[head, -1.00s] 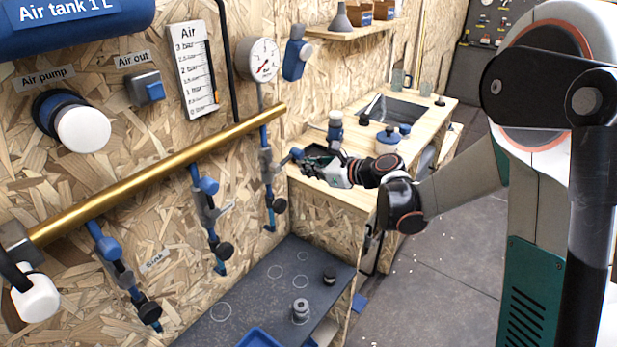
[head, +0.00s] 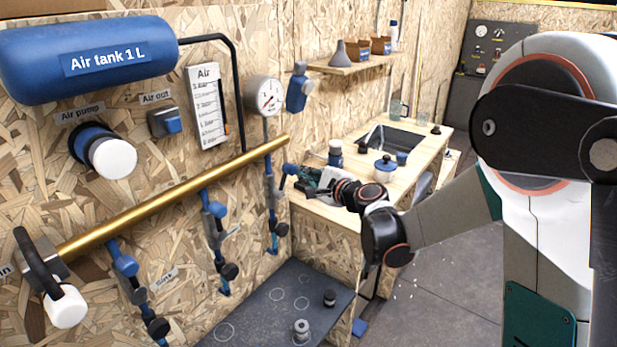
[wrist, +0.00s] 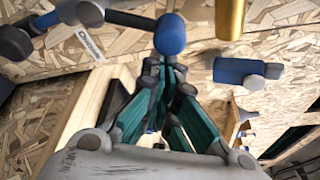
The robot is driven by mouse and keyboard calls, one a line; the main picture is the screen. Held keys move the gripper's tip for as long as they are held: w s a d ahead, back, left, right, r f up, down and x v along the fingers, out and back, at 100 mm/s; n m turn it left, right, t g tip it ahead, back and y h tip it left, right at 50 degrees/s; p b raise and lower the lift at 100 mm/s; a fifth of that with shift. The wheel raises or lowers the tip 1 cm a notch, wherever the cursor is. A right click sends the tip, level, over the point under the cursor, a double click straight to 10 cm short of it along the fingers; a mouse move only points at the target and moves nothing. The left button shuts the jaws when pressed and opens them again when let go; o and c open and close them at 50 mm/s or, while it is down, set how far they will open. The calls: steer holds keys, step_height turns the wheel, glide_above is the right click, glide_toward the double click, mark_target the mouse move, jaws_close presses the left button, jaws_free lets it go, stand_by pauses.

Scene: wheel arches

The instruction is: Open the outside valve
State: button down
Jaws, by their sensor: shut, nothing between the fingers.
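The valve (head: 270,198) with a label beside it hangs on the rightmost branch below the brass pipe. Its dark lever ends in a blue knob (head: 289,169) and sticks out from the wall towards my gripper. In the wrist view the blue knob (wrist: 170,34) is just beyond the fingertips, with the lever (wrist: 130,19) running left to the valve body. My gripper (head: 303,177) is shut with nothing in it. Its teal fingers (wrist: 164,68) are together right at the knob; I cannot tell whether they touch it.
The brass pipe (head: 180,195) runs along the wall, with two more valve branches to the left. A gauge (head: 266,97) is above. A wooden bench (head: 335,212) stands behind my gripper, and a dark low table (head: 262,310) is below. The floor right is clear.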

mark_target(295, 168)
steer(key=shift+s+a+r+p, duration=0.55)
steer(key=shift+s+a+r, duration=0.4)
steer(key=shift+s+r, duration=0.25)
steer(key=shift+a, duration=0.1)
